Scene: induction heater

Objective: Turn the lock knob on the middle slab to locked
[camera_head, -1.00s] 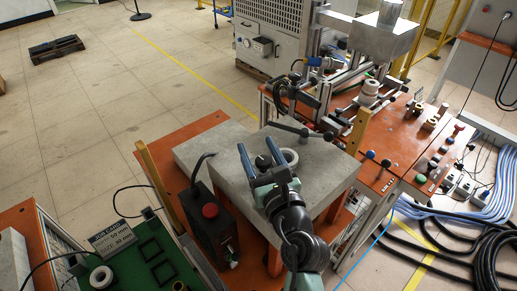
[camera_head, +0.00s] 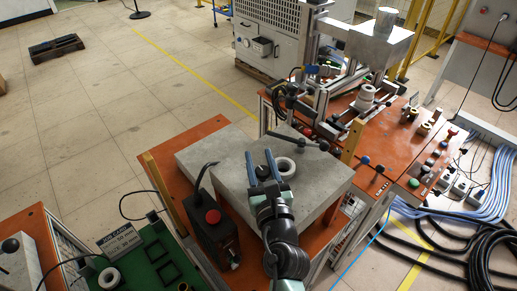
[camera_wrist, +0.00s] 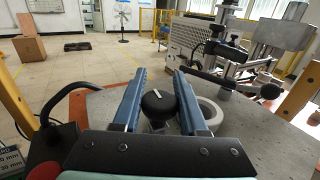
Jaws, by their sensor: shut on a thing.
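The middle slab (camera_head: 232,172) is a thick grey block on an orange-topped stand in the head view. Its lock knob (camera_wrist: 158,104) is round and black with a short white mark on top, seen in the wrist view. My gripper (camera_wrist: 159,76) has two blue fingers, one on each side of the knob, and is shut on it. In the head view my gripper (camera_head: 263,160) reaches over the slab from the front, and the knob is mostly hidden between the fingers. A white ring (camera_head: 286,167) lies on the slab just right of the fingers.
A black box with a red button (camera_head: 213,216) stands left of the slab. A lever with dark ball ends (camera_head: 300,141) lies behind the gripper. A bench with clamps (camera_head: 390,140) is at the back right. A green board (camera_head: 150,262) is at the front left.

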